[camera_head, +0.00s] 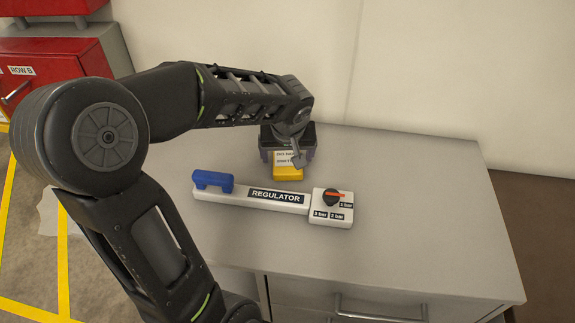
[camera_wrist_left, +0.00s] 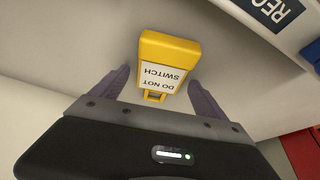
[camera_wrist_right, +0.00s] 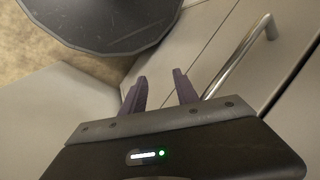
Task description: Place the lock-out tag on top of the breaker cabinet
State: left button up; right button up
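The lock-out tag (camera_head: 288,172) is yellow with a white label and lies on the grey worktop. In the left wrist view the tag (camera_wrist_left: 170,48) shows the words DO NOT SWITCH. My left gripper (camera_head: 287,157) is over the tag's far end. Its fingers (camera_wrist_left: 160,92) are apart, one on each side of the tag's small end loop, with gaps visible. A red cabinet (camera_head: 50,62) marked ROW B is at the upper left; no label names it the breaker cabinet. My right gripper (camera_wrist_right: 160,88) is open and empty, outside the head view.
A white REGULATOR unit (camera_head: 232,196) with a blue handle and black knob lies just in front of the tag. The worktop (camera_head: 420,220) is clear to the right. A drawer handle (camera_wrist_right: 240,55) is close to my right gripper. Yellow lines mark the floor at left.

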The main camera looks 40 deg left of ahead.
aim_at(287, 161)
pick_arm(q)
jog(key=c, duration=1.4)
notch_tip(287, 161, up, 10)
jog(key=shift+r, duration=0.1)
dwell(0.4)
